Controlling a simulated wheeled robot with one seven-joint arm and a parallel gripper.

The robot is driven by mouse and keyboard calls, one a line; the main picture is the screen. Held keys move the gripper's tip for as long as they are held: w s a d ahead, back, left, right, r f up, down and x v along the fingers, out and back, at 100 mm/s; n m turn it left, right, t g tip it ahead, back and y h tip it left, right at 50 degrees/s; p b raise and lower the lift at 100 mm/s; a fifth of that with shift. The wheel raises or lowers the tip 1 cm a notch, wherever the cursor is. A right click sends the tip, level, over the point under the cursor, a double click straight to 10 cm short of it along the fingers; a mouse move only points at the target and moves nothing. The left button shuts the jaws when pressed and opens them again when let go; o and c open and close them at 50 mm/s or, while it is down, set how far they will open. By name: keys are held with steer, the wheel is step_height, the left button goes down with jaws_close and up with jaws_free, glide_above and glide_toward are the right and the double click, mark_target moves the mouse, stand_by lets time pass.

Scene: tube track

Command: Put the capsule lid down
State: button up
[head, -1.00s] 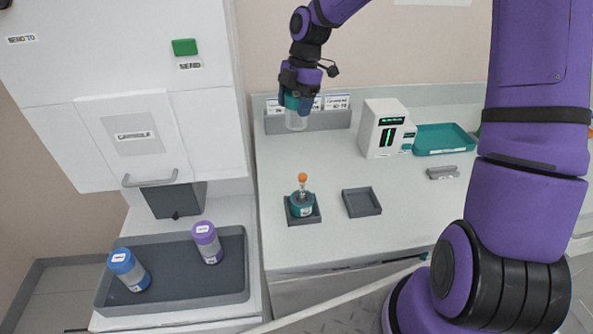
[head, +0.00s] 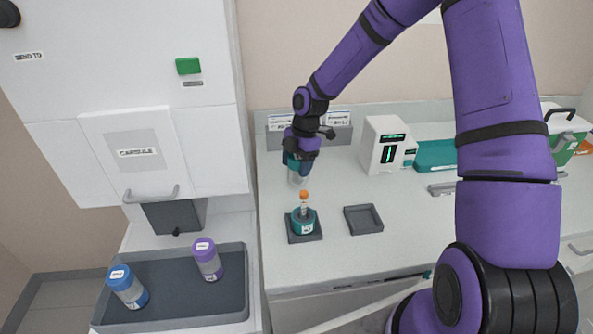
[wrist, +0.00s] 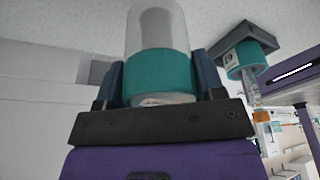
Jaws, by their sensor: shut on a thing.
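My gripper (head: 297,160) is shut on the capsule lid (head: 298,178), a clear cup with a teal band. In the wrist view the lid (wrist: 160,75) sits between the two dark fingers, its clear end pointing away from my gripper. In the head view the lid hangs clear end down over the counter, just behind the capsule base. The teal capsule base (head: 303,222) stands in a dark square holder (head: 304,238), with an orange-capped tube (head: 304,200) upright in it. The base also shows at the upper right of the wrist view (wrist: 245,58).
An empty dark square tray (head: 363,220) lies right of the base. A white device (head: 384,145) and a teal tray (head: 436,155) stand behind it. At left, a grey tray (head: 172,312) holds a blue-capped and a purple-capped container. The counter between is clear.

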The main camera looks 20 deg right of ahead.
steer(key=shift+f, duration=1.25)
steer(key=o, duration=1)
steer(key=shift+f, duration=0.1)
